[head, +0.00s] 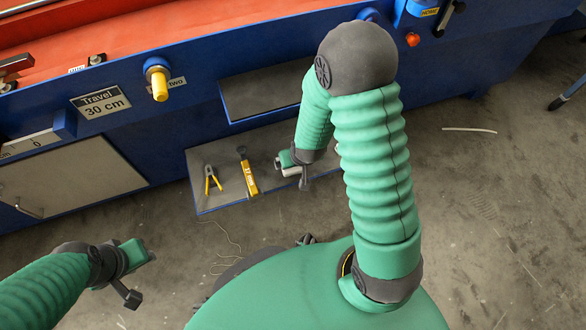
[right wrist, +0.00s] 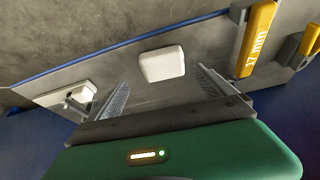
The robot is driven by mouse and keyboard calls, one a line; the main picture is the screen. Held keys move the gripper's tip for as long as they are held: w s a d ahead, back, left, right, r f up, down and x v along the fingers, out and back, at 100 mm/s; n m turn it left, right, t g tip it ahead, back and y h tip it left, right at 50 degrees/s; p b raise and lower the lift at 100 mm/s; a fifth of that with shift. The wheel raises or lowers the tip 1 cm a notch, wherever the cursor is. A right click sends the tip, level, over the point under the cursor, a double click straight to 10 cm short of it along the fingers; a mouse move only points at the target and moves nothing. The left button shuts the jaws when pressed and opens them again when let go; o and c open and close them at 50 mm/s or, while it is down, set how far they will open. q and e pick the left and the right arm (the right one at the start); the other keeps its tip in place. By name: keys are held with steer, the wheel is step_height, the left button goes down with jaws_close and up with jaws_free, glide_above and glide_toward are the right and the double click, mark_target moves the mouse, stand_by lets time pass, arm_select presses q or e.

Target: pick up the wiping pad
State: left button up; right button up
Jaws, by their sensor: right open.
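The wiping pad looks to be the small white block (right wrist: 162,63) lying flat on a grey shelf (right wrist: 30,96) in the right wrist view. My right gripper (right wrist: 163,88) is open and empty, its two fingers spread to either side of the pad, which shows just beyond them, apart from both. In the head view my right gripper (head: 296,172) is over the right part of the low shelf and largely hides the pad. My left gripper (head: 136,272) hangs at lower left over the floor, away from the shelf; its jaw gap is not clear.
A yellow tool marked 17 mm (head: 249,178) and yellow-handled pliers (head: 212,180) lie left of my right gripper on the shelf. A small white-and-grey item (right wrist: 80,94) is near the left finger. A higher dark shelf (head: 270,88) juts from the blue machine above.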

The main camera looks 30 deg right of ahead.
steer(key=b+x, duration=0.2)
steer(key=x, duration=0.1)
steer(key=a+b+x, duration=0.1)
steer(key=shift+s+f, duration=0.15)
steer(key=shift+f, duration=0.35)
steer(key=shift+d+r, duration=0.1)
steer(key=shift+r, duration=0.1)
